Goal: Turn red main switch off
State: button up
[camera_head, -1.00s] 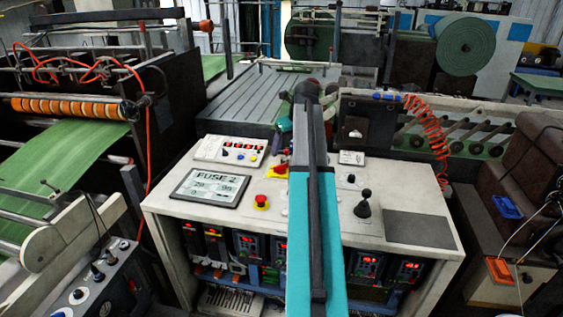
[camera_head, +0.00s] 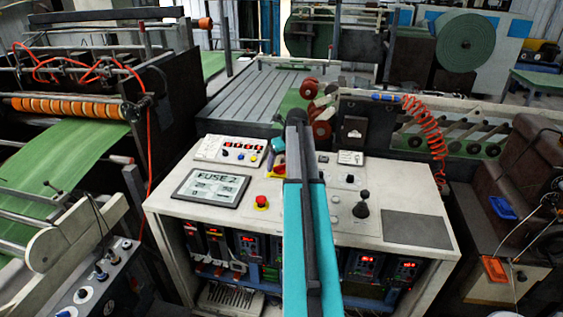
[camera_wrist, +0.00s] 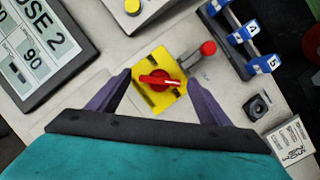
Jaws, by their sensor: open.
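The red main switch (camera_wrist: 160,82) is a red rotary knob with a pale bar across it, on a square yellow plate on the panel top. My gripper (camera_wrist: 157,77) is open in the wrist view, with a dark finger on each side of the yellow plate and the knob between them. Whether the fingers touch the plate is not clear. In the head view a small red and yellow part of the switch (camera_head: 279,170) shows beside my arm, which hides the rest. My gripper (camera_head: 277,152) is mostly hidden there too.
A red ball-topped lever (camera_wrist: 208,48) stands close behind the switch. Blue numbered blocks (camera_wrist: 252,38) are to its right. The screen reading FUSE 2 (camera_head: 210,187) lies left, with a red emergency button (camera_head: 261,202) on a yellow base. A black joystick (camera_head: 362,205) stands right.

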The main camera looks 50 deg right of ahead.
jog(key=shift+w+f, duration=0.1)
jog(key=shift+f, duration=0.1)
jog(key=c, duration=1)
jog(key=shift+c, duration=0.2)
